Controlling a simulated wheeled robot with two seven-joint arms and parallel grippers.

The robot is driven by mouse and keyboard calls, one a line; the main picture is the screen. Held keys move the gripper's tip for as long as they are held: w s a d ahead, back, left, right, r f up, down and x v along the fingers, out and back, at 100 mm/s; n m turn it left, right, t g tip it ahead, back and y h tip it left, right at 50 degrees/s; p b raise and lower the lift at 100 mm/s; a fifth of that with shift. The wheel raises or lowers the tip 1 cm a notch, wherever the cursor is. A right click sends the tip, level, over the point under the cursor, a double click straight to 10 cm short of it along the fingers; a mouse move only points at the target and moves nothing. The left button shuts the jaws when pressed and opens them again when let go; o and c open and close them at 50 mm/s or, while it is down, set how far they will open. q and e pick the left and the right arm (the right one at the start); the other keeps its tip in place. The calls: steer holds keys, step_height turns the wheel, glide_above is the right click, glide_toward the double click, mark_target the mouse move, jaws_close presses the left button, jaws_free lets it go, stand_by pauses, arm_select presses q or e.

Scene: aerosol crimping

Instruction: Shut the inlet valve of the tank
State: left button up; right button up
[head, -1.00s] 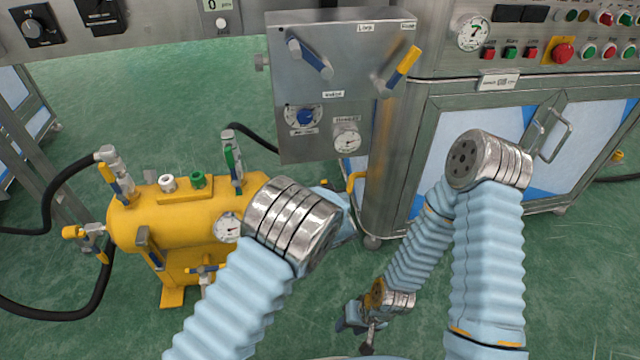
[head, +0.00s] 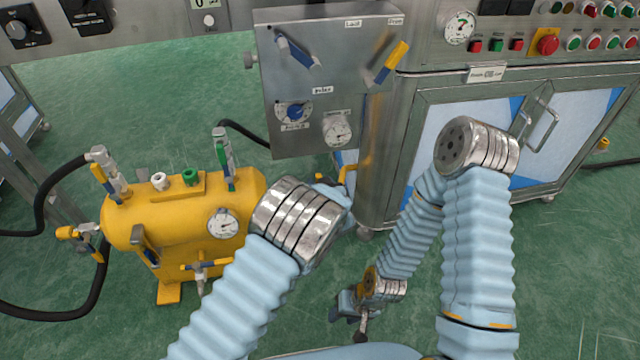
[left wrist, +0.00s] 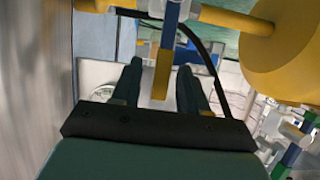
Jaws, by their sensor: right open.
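The yellow tank (head: 180,215) stands at the left in the head view, with several lever valves on it. In the left wrist view the tank (left wrist: 285,50) is at the upper right, and a yellow pipe stub runs from it to a valve with a blue and yellow lever (left wrist: 162,75). My left gripper (left wrist: 160,67) is open, one finger on each side of this lever, with gaps visible. In the head view its fingers are hidden behind my left arm. My right gripper (head: 350,312) is open and empty, low over the floor. Which valve is the inlet, I cannot tell.
A steel cabinet (head: 480,100) is to the right. Black hoses (head: 45,205) run to the tank's left side. Green floor is free at the front.

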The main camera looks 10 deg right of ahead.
arm_select(q)
steer(key=v, duration=1.3)
steer(key=shift+s+r, duration=0.2)
steer(key=shift+s, duration=0.15)
